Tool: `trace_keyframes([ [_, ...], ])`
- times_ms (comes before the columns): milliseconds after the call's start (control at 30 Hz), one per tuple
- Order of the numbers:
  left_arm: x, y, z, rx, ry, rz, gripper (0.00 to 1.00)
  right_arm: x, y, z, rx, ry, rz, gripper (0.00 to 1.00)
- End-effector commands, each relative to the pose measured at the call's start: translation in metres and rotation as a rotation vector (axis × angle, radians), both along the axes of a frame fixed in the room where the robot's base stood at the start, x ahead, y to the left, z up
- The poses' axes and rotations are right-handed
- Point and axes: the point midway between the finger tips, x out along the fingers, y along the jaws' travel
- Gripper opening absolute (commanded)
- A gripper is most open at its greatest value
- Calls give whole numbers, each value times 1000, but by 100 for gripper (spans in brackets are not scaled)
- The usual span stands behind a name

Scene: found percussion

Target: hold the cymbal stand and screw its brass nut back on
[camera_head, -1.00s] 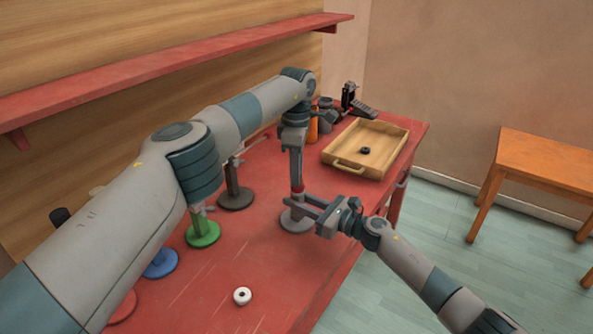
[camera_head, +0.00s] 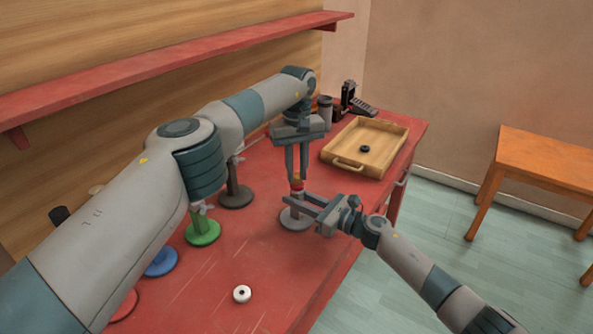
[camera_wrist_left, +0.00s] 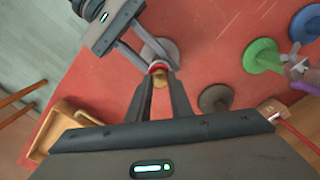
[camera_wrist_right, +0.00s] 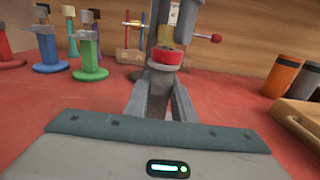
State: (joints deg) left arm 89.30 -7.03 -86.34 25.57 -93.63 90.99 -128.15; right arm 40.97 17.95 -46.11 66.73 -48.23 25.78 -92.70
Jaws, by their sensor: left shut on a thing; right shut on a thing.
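The cymbal stand (camera_head: 294,218) stands upright on the red bench on a round grey base, with a red band (camera_head: 297,192) near its top. The red band also shows in the right wrist view (camera_wrist_right: 165,57). The brass nut (camera_head: 297,182) sits just above the band, and it shows in the left wrist view (camera_wrist_left: 160,79). My left gripper (camera_head: 297,179) points straight down, with its fingers shut on the nut. My right gripper (camera_head: 297,203) reaches in from the right, below the band, shut on the stand. The thread is hidden.
A wooden tray (camera_head: 345,165) holding a black ring (camera_head: 364,149) is at the far end. A dark stand (camera_head: 236,197), a green stand (camera_head: 202,233) and a blue stand (camera_head: 160,263) line the left. A white ring-like piece (camera_head: 242,294) lies in front. An overhead red shelf (camera_head: 170,70) runs along the wall.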

Motion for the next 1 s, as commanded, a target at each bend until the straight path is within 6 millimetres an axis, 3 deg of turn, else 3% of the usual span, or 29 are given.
trace_keyframes([
  [400, 1, -1, 0, 1, -1, -579, 0, 0, -1, -1, 0, 1, -1, 0],
  [800, 1, -1, 0, 1, -2, -650, 0, 0, -1, -1, 0, 1, -1, 0],
  [833, 1, -1, 0, 1, -2, -650, 24, 0, -1, -1, -1, 1, -1, 0],
  [900, 1, -1, 0, 1, -2, -649, 38, 0, -1, -1, 0, 1, -1, 0],
  [1000, 1, -1, 0, 1, -1, -649, 38, 0, -1, -1, 0, 1, -1, 0],
])
